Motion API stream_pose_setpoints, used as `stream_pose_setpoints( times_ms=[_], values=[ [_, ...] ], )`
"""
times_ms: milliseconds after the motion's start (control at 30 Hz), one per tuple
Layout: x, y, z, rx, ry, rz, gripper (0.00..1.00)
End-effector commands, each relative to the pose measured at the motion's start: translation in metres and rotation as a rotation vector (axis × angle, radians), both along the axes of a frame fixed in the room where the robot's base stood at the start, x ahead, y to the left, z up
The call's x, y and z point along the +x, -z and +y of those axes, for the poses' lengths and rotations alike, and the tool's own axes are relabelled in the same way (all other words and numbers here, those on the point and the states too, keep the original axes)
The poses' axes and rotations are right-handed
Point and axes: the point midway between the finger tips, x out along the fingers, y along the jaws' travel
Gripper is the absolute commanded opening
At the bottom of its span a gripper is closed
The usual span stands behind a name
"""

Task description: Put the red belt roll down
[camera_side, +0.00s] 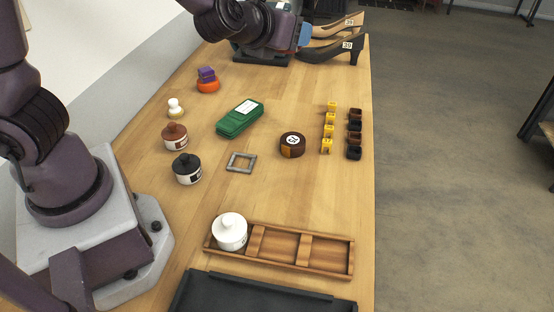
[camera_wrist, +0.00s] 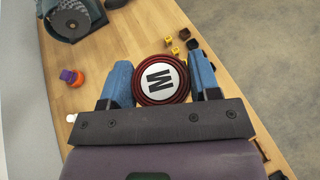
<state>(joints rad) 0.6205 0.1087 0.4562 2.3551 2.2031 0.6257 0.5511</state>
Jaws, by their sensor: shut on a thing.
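The red belt roll (camera_wrist: 163,79), with a white round label marked W, sits between the two blue fingers of my gripper (camera_wrist: 161,82) in the wrist view. My gripper is shut on it. In the side view my gripper (camera_side: 303,35) is at the far end of the table, beside the shoes. The roll is hidden there. I cannot tell whether it touches anything below. A dark flat thing (camera_side: 262,60) shows under my wrist.
Heeled shoes (camera_side: 335,48) stand to the right. Nearer are an orange and purple stack (camera_side: 208,85), a green case (camera_side: 240,118), a brown roll (camera_side: 293,147), yellow blocks (camera_side: 327,130), dark blocks (camera_side: 354,135), lidded jars (camera_side: 187,170) and a wooden tray (camera_side: 325,256). Some wood between is clear.

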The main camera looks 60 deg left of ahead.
Motion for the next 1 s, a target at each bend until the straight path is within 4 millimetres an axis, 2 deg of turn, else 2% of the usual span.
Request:
stream_pose_setpoints(
  times_ms=[167, 300, 533, 767, 867, 1000],
  values=[
    [-0.014, 0.031, 0.034, 0.009, -0.296, 0.008, 0.31],
    [-0.037, 0.061, 0.06, 0.012, -0.605, 0.007, 0.31],
    [-0.084, 0.109, 0.084, 0.011, -1.13, 0.004, 0.31],
    [-0.139, 0.153, 0.08, 0.01, -1.705, 0.002, 0.31],
    [-0.162, 0.17, 0.069, 0.01, -1.973, 0.004, 0.31],
    [-0.187, 0.188, 0.044, 0.011, -2.359, 0.003, 0.31]
  ],
)
